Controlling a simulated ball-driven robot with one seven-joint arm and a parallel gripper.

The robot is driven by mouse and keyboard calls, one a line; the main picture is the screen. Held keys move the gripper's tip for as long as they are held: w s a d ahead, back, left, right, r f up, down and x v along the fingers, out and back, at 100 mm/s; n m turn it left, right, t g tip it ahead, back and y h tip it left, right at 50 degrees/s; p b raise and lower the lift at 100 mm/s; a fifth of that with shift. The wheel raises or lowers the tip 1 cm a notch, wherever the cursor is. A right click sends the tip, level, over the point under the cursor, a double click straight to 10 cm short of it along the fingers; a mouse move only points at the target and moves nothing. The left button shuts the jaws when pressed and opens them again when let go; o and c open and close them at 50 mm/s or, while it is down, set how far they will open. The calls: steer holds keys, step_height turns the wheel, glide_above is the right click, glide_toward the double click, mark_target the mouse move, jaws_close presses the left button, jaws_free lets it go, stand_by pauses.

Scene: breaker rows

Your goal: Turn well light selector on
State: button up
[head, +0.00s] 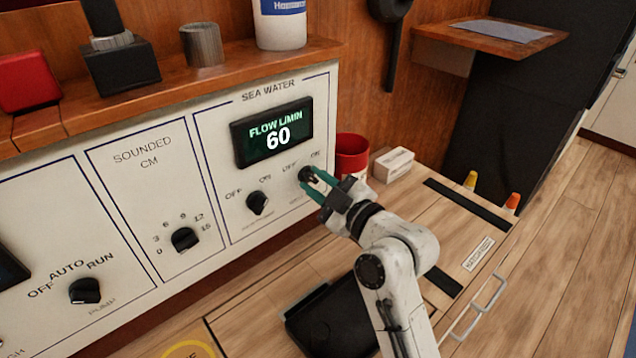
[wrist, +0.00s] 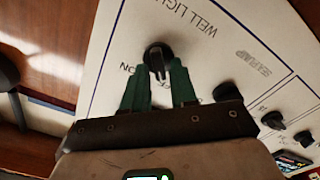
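The well light selector (wrist: 158,58) is a black round knob with a raised grip bar on the white panel. "WELL LIGHT" lettering shows beside it in the wrist view, upside down, with an "ON" mark near the left finger. In the head view the selector (head: 306,174) is the right knob under the flow display, between OFF and ON marks, partly hidden by my gripper. My gripper (head: 314,184) has its green fingers apart, one on each side of the grip bar. I see no clear contact. I cannot tell which mark the bar points to.
Another black knob (head: 257,203) sits close to the left, with a sounding knob (head: 185,240) and pump knob (head: 85,291) further left. The display (head: 273,132) reads 60. A red cup (head: 351,155) and white box (head: 393,164) stand close to the right of my gripper.

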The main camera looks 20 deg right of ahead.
jaws_close()
stand_by(0.3)
steer(key=m+p, duration=0.2)
steer(key=m, duration=0.1)
steer(key=shift+d+r+p, duration=0.1)
steer(key=shift+r+p, duration=0.15)
steer(key=shift+p, duration=0.15)
steer(key=m+p, duration=0.5)
steer(key=m, duration=0.3)
steer(key=shift+d+p, duration=0.2)
steer(key=shift+p, duration=0.1)
steer(key=m+p, duration=0.1)
steer(key=m, duration=0.1)
steer(key=m+p, duration=0.1)
steer(key=m, duration=0.1)
steer(key=shift+w+d+f+m, duration=0.1)
steer(key=shift+d+f+m, duration=0.1)
steer(key=shift+m, duration=0.2)
steer(key=shift+p, duration=0.3)
